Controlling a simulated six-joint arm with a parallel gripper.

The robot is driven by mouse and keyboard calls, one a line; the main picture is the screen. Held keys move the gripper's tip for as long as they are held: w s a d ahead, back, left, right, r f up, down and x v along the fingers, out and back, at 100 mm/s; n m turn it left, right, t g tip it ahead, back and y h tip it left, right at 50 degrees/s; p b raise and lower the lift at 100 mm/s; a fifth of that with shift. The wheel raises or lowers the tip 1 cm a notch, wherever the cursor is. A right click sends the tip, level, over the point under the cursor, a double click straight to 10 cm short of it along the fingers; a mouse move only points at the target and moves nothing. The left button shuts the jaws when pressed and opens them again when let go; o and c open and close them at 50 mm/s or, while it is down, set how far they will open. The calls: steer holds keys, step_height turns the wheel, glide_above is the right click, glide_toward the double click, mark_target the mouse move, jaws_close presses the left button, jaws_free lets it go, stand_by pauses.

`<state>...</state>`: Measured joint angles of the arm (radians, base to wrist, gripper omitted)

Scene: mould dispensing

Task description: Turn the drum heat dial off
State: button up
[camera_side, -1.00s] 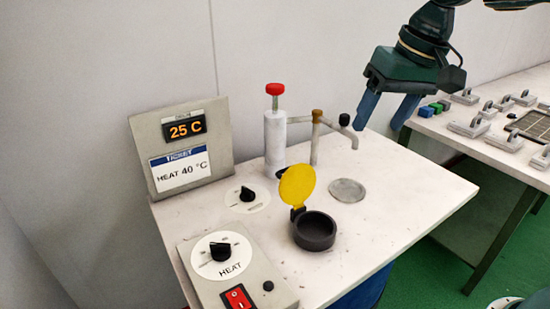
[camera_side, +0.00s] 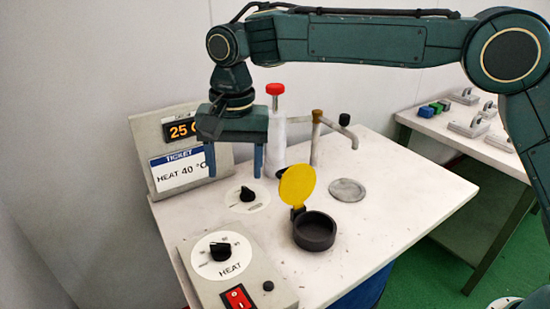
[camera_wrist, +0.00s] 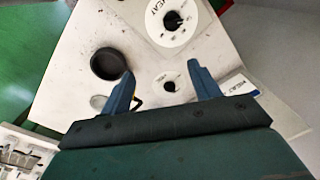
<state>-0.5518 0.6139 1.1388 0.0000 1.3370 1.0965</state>
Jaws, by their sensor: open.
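The HEAT dial (camera_side: 220,251), a black knob on a white round plate, sits on the grey control box at front left. It also shows at the top of the wrist view (camera_wrist: 172,20). A second black dial (camera_side: 247,195) on a white plate is on the tabletop behind the box; in the wrist view it appears (camera_wrist: 169,87) between my fingers. My gripper (camera_side: 234,176) is open and empty, fingers pointing down, above and near the second dial and in front of the display panel. Which dial belongs to the drum cannot be told for certain.
The panel (camera_side: 225,157) shows 25, partly hidden, above a ticket reading HEAT 40 °C (camera_side: 180,170). A red switch (camera_side: 237,297) is on the box. A red-topped cylinder (camera_side: 275,130), a tap (camera_side: 316,140) and a black cup (camera_side: 314,232) with raised yellow lid (camera_side: 297,185) stand nearby.

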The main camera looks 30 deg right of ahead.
glide_above(220, 246)
step_height(220, 246, down, 4)
steer(key=shift+a+f+m+g, duration=0.1)
steer(key=shift+f+m+g, duration=0.05)
steer(key=shift+m+g, duration=0.2)
steer(key=shift+f, duration=0.1)
step_height(220, 246, down, 14)
steer(key=shift+r, duration=0.2)
stand_by(0.4)
steer(key=c, duration=1)
